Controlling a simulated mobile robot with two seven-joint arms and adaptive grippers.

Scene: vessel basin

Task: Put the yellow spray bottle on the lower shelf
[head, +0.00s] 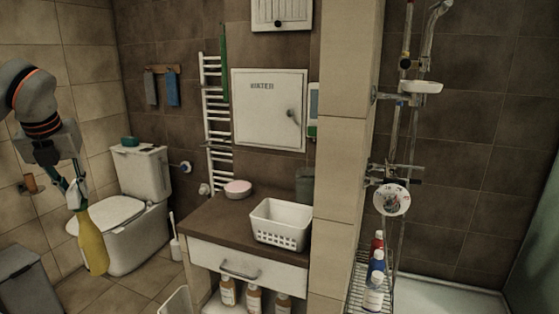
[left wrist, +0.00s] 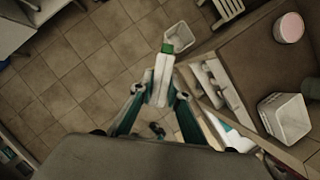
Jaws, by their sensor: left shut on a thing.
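The yellow spray bottle (head: 93,248) hangs nearly upright, slightly tilted, at the left of the head view. My left gripper (head: 76,188) is shut on it near its white top. In the left wrist view, its white head with a green tip (left wrist: 162,70) shows between the fingers of my left gripper (left wrist: 156,97); the yellow body is hidden there. A low white shelf (head: 214,306) lies under the drawer of the washstand, partly cut off by the frame's lower edge. My right gripper is not in view.
Several orange-brown bottles (head: 254,298) stand under the drawer (head: 247,266). A white basket (head: 281,224) and a pink round dish (head: 238,188) are on the brown counter (head: 205,222). A white bin (head: 176,302) is on the floor left of the washstand. The toilet (head: 125,225) stands behind the bottle.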

